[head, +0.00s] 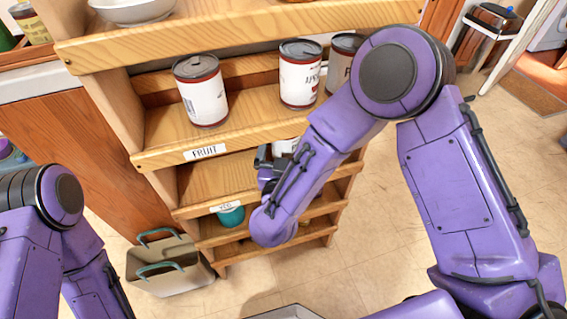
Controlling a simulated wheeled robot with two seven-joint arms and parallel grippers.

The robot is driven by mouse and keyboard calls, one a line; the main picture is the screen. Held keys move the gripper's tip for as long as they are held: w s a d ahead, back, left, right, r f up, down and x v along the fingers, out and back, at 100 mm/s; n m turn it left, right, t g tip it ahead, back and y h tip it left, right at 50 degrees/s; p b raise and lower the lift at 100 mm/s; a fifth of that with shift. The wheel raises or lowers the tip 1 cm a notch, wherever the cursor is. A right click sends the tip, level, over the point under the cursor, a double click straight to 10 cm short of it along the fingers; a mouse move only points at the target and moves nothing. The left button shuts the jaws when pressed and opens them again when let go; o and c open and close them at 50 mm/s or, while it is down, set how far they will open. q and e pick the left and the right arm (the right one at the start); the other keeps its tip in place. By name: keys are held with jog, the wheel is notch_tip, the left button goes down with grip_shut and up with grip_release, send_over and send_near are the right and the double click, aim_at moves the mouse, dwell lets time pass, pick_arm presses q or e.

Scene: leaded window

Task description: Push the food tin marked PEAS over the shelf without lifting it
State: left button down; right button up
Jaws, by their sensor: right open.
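No tin in the head view shows a readable PEAS label. A white tin (284,146) stands on the shelf board below the FRUIT label, mostly hidden by my right arm and gripper. My right gripper (268,158) is open at the front of that shelf, close by this tin. I cannot tell whether they touch. My left gripper is out of view; only my left arm shows at the lower left.
On the FRUIT shelf (160,143) above stand a left tin (203,97), a middle tin (299,84) and a right tin (343,52) partly behind my arm. A teal cup (231,216) sits lower. A bin (168,270) stands on the floor at left.

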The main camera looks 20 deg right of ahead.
jog(key=shift+w+d, duration=0.15)
jog(key=shift+w, duration=0.1)
jog(key=c, duration=1.4)
jog(key=shift+s+d+p, duration=0.3)
jog(key=shift+s+d, duration=0.3)
jog(key=shift+d, duration=0.15)
jog(key=shift+s+d, duration=0.25)
jog(key=shift+s, duration=0.05)
